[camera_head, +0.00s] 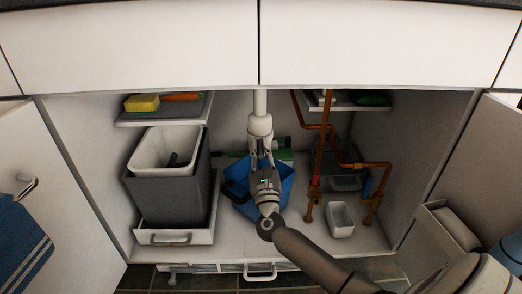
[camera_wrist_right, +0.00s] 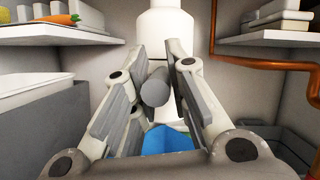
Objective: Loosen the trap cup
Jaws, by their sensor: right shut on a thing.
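The white trap (camera_head: 260,124) hangs on a white pipe in the middle of the open cabinet; it also shows at the top of the right wrist view (camera_wrist_right: 168,28). My right gripper (camera_head: 262,160) comes up from below, its fingers around the trap cup at the lower end. In the wrist view the pads of my right gripper (camera_wrist_right: 155,82) stand on both sides of a short grey cylinder (camera_wrist_right: 154,90) in front of the white body. The cup is mostly hidden by the fingers. A blue bucket (camera_head: 284,188) stands below, partly covered by my arm. My left gripper is not in view.
Copper pipes (camera_head: 329,125) run down at the right. A grey bin (camera_head: 165,190) stands on a pull-out tray at the left. A small white container (camera_head: 340,220) stands on the cabinet floor. Shelves (camera_head: 160,116) hold a yellow sponge (camera_head: 142,103). Open doors flank the cabinet.

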